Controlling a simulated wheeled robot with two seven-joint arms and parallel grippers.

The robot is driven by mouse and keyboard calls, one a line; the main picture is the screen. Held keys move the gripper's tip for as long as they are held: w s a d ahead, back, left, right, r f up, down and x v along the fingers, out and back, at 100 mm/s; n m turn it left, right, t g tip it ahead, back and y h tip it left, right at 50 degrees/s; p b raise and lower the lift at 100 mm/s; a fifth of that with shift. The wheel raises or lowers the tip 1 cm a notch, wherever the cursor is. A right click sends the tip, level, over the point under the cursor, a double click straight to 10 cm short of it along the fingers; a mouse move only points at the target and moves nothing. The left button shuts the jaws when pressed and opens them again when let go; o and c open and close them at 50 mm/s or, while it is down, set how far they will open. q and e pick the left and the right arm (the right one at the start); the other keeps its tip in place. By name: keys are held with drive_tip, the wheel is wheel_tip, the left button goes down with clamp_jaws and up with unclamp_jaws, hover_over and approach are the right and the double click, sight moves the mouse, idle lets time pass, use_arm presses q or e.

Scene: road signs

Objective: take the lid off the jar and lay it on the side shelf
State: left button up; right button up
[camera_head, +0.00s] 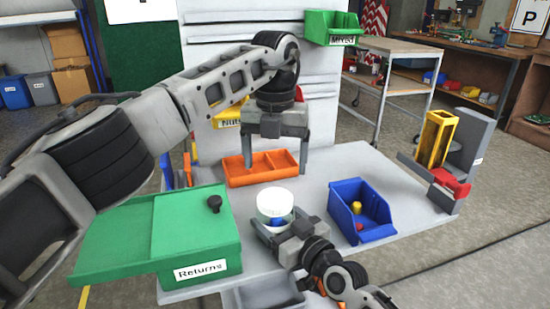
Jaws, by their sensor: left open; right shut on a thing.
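A white round-topped jar (275,203) stands upright at the middle of the grey table. A blue patch shows low on its front. I cannot make out a seam between lid and jar. My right gripper (281,225) reaches in from the front and is shut on the jar's lower part, which its fingers partly hide. My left gripper (276,167) points down, open and empty, above and behind the jar, in front of the orange tray in the picture. A flat green panel (112,240) juts out left of the green box; I cannot tell whether it is the side shelf.
An orange divided tray (262,172) lies behind the jar. A blue bin (372,225) holding small parts stands right. A yellow holder (437,138) stands at the table's right edge. Bare table (350,160) shows behind the bin.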

sight(275, 198)
use_arm(q)
drive_tip(key=m, duration=1.2)
drive_tip(key=shift+m, duration=0.3)
drive_tip(key=m, duration=2.1)
drive_tip(key=shift+m, duration=0.4)
drive_tip(key=shift+f, duration=4)
drive_tip(key=shift+c, duration=0.3)
